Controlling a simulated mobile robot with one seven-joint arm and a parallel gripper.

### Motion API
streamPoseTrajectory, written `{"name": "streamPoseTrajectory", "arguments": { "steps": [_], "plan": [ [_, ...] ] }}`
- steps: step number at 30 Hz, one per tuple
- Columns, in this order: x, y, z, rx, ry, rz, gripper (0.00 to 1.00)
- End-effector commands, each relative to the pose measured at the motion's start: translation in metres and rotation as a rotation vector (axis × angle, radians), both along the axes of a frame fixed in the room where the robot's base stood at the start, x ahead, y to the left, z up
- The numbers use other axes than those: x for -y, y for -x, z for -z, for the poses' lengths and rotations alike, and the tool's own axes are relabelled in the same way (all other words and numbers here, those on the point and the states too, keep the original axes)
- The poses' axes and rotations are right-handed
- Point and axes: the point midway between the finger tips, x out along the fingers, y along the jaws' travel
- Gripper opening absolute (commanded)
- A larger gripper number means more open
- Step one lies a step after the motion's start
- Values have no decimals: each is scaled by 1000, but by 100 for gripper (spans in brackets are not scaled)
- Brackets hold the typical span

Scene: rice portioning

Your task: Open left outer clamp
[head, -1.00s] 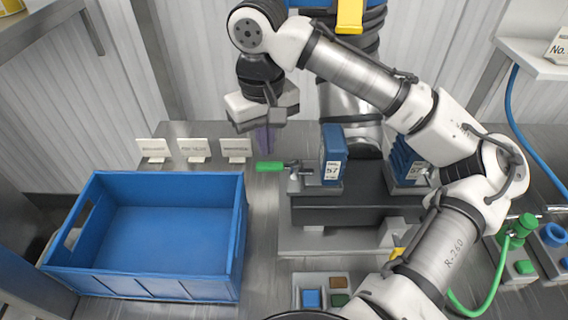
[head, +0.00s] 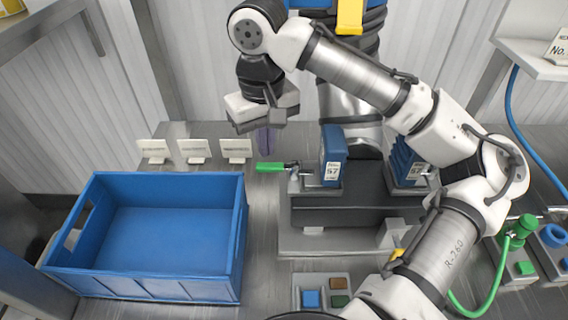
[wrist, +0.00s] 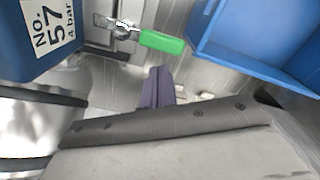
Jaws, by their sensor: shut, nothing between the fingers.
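The left outer clamp has a green handle (head: 272,166) that points left from its metal base (head: 298,172), beside a blue block (head: 333,152) marked 57. In the wrist view the green handle (wrist: 162,42) extends right from its metal pivot (wrist: 124,30), with the blue block (wrist: 40,35) at the upper left. My gripper (head: 266,148) hangs above and behind the handle, with its purple fingers pointing down. The fingers (wrist: 158,84) also show in the wrist view, close together, empty and apart from the handle.
A large blue crate (head: 238,250) stands to the left of the fixture (head: 335,240). Several label cards (head: 195,150) stand behind the crate. A button panel (head: 297,290) is in front. A second blue block (head: 405,160) stands to the right, partly behind my arm.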

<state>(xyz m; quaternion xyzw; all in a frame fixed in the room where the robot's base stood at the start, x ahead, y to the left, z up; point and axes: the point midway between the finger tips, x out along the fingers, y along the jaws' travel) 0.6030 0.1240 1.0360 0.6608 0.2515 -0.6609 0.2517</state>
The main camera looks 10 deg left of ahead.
Motion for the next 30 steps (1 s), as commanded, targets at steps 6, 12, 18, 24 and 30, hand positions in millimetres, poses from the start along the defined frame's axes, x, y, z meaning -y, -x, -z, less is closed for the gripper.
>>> {"name": "streamPoseTrajectory", "arguments": {
  "steps": [6,12,18,24,30],
  "plan": [
    [0,0,0,0,0,0,0],
    [0,0,0,0,0,0,0],
    [1,4,-1,0,0,0,0],
    [4,18,-1,0,0,0,0],
    [5,22,0,0,0,0,0]
  ]
}}
